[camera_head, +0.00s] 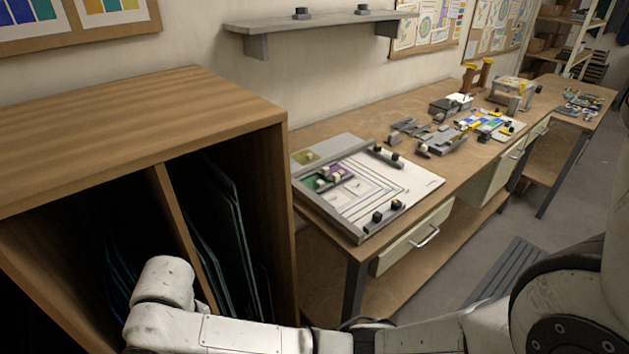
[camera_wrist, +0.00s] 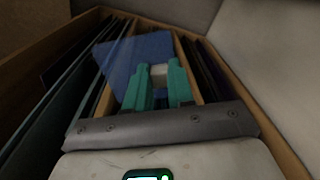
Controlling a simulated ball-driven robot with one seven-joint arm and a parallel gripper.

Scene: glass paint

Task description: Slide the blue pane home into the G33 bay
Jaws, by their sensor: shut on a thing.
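The blue pane (camera_wrist: 132,52) is a translucent blue sheet seen in the wrist view, standing just beyond my fingers between the wooden walls of a rack bay. My gripper (camera_wrist: 158,72) has teal fingers shut at the near edge of the pane, with a small pale block between the tips. How deep the pane sits cannot be told. In the head view my arm reaches into the open left side of the wooden rack (camera_head: 150,95), and the gripper is hidden there. No G33 label is readable in either view.
A wooden divider (camera_head: 187,235) splits the rack. Dark panes (camera_head: 225,215) stand in its right bay. In the wrist view dark panes (camera_wrist: 85,80) line the left, close to the fingers. A workbench (camera_head: 330,125) holding a glass panel layout (camera_head: 375,190) stands to the right.

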